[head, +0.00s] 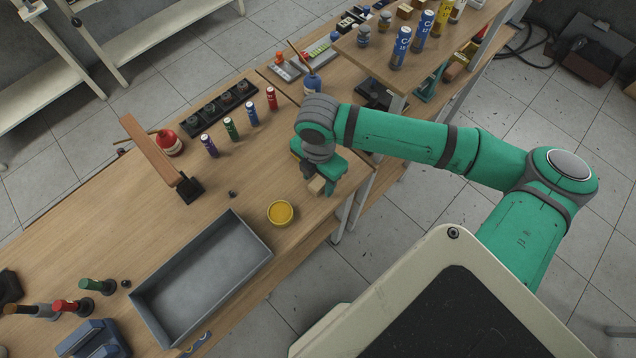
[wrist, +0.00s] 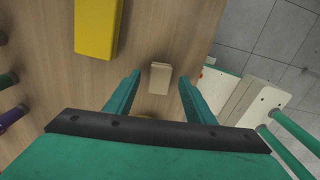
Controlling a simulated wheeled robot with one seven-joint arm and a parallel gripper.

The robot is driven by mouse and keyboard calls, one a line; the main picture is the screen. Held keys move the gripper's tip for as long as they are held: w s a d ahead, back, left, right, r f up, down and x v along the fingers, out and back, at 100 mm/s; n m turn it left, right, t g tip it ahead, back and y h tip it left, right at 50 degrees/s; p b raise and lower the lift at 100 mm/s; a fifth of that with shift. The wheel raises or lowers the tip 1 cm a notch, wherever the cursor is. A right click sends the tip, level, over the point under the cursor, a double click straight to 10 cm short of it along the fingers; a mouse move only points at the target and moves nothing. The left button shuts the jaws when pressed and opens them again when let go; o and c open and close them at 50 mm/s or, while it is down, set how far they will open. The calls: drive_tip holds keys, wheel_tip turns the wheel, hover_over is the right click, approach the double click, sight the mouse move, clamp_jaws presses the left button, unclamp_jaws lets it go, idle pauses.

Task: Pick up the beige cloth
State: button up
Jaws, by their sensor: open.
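A small beige, folded-looking block, which I take for the beige cloth (head: 317,185), shows right at the tip of my gripper (head: 322,178) in the head view, near the front edge of the wooden bench. In the wrist view the beige cloth (wrist: 160,78) lies on the wood, in line with the gap between the two green fingers of my gripper (wrist: 160,82). The fingers stand apart, one on each side of it, with space showing on both sides. I cannot tell how far above the bench the fingertips are.
A round yellow container (head: 280,212) and a grey tray (head: 200,279) stand left of my gripper. Coloured cylinders, including a red one (head: 271,98), stand behind. A raised shelf (head: 375,62) is at the back right. The wrist view shows a yellow object (wrist: 97,28) nearby.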

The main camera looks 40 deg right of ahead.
drive_tip(key=shift+f, duration=0.15)
drive_tip(key=c, duration=1.1)
drive_tip(key=shift+c, duration=0.2)
